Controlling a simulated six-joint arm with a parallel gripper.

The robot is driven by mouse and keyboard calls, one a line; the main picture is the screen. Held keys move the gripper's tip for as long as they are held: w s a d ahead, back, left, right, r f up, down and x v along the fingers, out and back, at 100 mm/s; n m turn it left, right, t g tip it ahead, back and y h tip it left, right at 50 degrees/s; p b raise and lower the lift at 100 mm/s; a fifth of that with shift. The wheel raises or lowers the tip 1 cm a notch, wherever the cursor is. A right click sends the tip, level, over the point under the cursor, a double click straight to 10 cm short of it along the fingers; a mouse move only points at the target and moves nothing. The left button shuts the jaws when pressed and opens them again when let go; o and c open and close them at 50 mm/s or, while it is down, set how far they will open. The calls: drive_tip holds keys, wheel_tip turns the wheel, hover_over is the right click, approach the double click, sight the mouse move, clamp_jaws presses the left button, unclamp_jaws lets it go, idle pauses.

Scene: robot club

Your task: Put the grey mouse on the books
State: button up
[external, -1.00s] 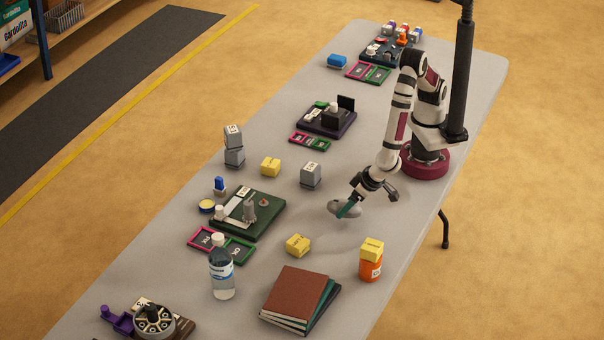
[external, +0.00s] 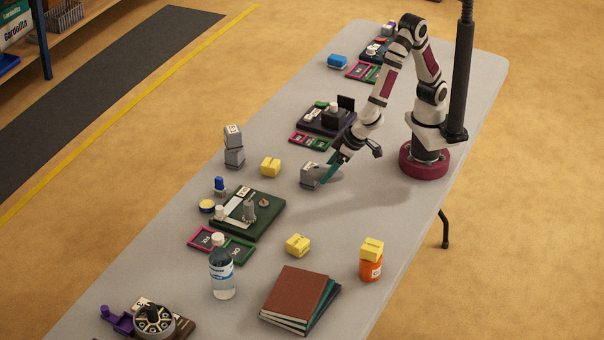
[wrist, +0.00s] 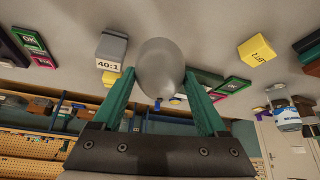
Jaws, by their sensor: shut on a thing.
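The grey mouse (wrist: 160,68) is a smooth rounded shape held between the two green fingertips of my gripper (wrist: 165,85) in the wrist view. In the external view my gripper (external: 331,170) is shut on the mouse (external: 330,175), which appears raised above the table and overlaps the view of a grey block. The books (external: 297,296) lie stacked at the front of the table, brown-red cover on top, with a teal edge showing at the right. My gripper is well behind the stack.
The grey block (external: 309,174) stands close to the mouse in the picture. A yellow block (external: 298,245), an orange jar (external: 371,265) topped by another yellow block, and a bottle (external: 222,275) stand around the books. A green board (external: 262,229) lies left.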

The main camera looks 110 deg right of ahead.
drive_tip(key=w+a+r+n+y, duration=0.3)
drive_tip(key=w+a+n, duration=0.4)
drive_tip(key=a, duration=0.3)
drive_tip(key=w+a+r+n+y, duration=0.2)
drive_tip(key=w+a+n+y, duration=0.2)
drive_tip(key=w+a+n, duration=0.5)
drive_tip(key=m, duration=0.2)
hover_over(318, 281)
drive_tip(key=s+d, duration=0.2)
drive_tip(key=shift+g, duration=0.3)
drive_tip(key=f, duration=0.6)
drive_tip(key=shift+w+a+f, duration=0.2)
drive_tip(key=shift+a, duration=0.05)
wheel_tip(318, 281, down, 4)
drive_tip(key=o, duration=1.3)
drive_tip(key=shift+f, duration=0.1)
